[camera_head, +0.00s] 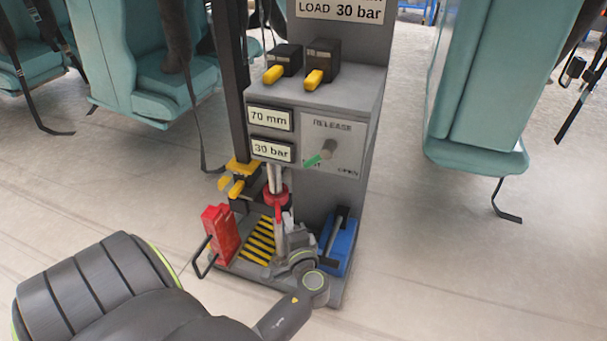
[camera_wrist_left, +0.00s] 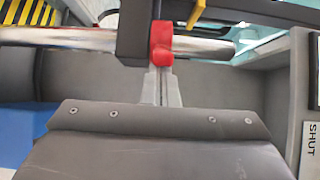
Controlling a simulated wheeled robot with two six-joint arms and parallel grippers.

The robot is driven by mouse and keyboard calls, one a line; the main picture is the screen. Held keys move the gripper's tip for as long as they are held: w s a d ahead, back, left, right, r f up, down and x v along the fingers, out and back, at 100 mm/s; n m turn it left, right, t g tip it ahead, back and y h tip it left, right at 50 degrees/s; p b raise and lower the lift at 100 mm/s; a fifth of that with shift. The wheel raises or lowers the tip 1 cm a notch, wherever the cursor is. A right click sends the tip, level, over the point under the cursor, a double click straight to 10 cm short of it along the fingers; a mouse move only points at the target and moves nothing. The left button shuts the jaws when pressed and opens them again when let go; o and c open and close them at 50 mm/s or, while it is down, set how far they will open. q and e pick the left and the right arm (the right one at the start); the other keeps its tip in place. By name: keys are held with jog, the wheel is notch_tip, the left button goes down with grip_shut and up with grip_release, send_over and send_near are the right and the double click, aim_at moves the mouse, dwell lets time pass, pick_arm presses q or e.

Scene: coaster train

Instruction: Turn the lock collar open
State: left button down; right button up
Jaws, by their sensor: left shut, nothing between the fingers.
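The red lock collar (camera_head: 276,194) sits around the upright chrome rod (camera_head: 275,178) of the grey test stand, below the gauge box. A red part of the collar (camera_wrist_left: 161,45) shows in the left wrist view, across the shiny rod (camera_wrist_left: 205,48). My left gripper (camera_head: 287,222) reaches up from below, with its fingers just beside the collar. In the wrist view the fingers (camera_wrist_left: 161,85) are together, with nothing between them, and their tips are at the red part. Whether they touch it I cannot tell. My right gripper is not in view.
A green-tipped release lever (camera_head: 319,159) is on the box front. A red block with a black handle (camera_head: 220,235) stands left of the stand's base and a blue unit (camera_head: 339,240) stands right. Teal seats (camera_head: 480,90) flank the stand. The floor at right is clear.

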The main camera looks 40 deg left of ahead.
pick_arm(q)
jog(key=shift+s+a+r+m+t+h, duration=0.1)
jog(key=shift+s+a+m+t+h, duration=0.2)
jog(key=shift+s+m+t+h, duration=0.2)
jog(key=shift+s+a+m+t+h, duration=0.3)
jog(key=shift+s+m+t, duration=0.1)
jog(key=shift+t, duration=0.2)
jog(key=shift+s+a+m+t+h, duration=1)
jog(key=shift+t+h, duration=0.1)
jog(key=shift+t, duration=0.1)
